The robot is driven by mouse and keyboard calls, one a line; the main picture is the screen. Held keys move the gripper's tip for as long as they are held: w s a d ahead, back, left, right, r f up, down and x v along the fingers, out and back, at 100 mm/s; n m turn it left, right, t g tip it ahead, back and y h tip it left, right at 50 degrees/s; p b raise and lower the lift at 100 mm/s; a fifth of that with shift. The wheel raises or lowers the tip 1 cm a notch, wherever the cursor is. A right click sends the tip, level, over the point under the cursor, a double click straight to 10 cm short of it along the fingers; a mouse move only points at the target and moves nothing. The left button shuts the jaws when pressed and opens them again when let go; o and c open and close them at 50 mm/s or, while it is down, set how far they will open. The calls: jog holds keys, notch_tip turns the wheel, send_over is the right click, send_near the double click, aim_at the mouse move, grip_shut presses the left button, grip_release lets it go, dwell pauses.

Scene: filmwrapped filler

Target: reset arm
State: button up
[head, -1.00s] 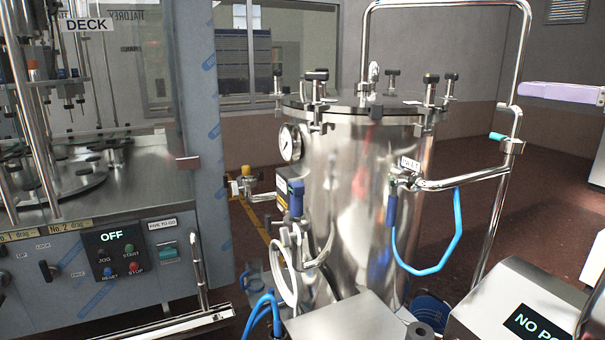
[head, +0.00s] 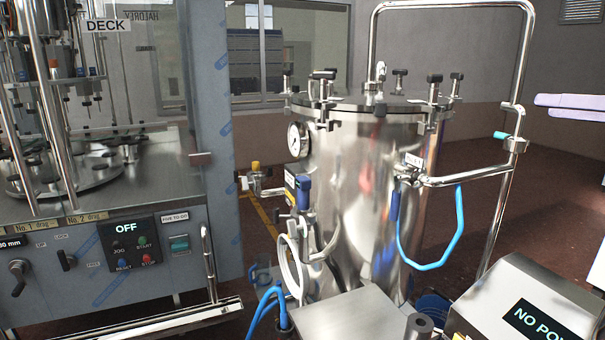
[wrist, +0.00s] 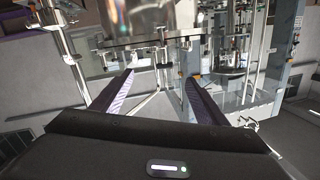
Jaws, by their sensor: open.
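My gripper (wrist: 160,78) is open and empty in the wrist view, its two dark fingers with pale lavender inner faces standing well apart. In the head view, lavender fingers that look like my gripper's (head: 568,107) reach in from the right edge, right of the steel tank's tall rail. They show as two bars, one just above the other, apart from the tank in the picture. The rest of my arm is outside the head view.
A steel pressure tank (head: 350,210) with lid clamps and gauge stands in the middle. A bent steel rail (head: 520,60) and blue hose (head: 455,240) flank it. The filler (head: 215,170) stands left, its panel reading OFF. A steel box (head: 525,300) sits lower right.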

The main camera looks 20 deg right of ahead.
notch_tip(320, 180, down, 14)
jog(key=w+d+m+g+h, duration=0.1)
jog(key=d+m+g+h, duration=0.15)
jog(key=m, duration=0.45)
jog(key=w+a+f+m+g+h, duration=0.1)
jog(key=a+f+m+g, duration=0.15)
jog(key=a+f, duration=0.4)
jog(key=w+a+f+m+g, duration=0.1)
jog(key=w+a+f+g, duration=0.15)
jog(key=a+f, duration=0.4)
jog(key=s+a+f+n+g+h, duration=0.15)
jog(key=a+f, duration=0.25)
jog(key=a, duration=0.4)
jog(key=s+a+f+n+g, duration=0.1)
jog(key=s+a+f+g, duration=0.2)
jog(key=a, duration=0.5)
jog(key=s+a+f+n, duration=0.1)
jog(key=s+a+f, duration=0.1)
jog(key=a+f, duration=0.45)
jog(key=s+a+n, duration=0.2)
jog(key=a+n, duration=0.1)
jog(key=a, duration=0.5)
jog(key=s+a+n+t, duration=0.1)
jog(key=s+a+n, duration=0.2)
jog(key=a, duration=0.6)
jog(key=shift+s+r+n+y, duration=0.3)
jog(key=shift+r+n, duration=0.05)
jog(key=shift+n, duration=0.25)
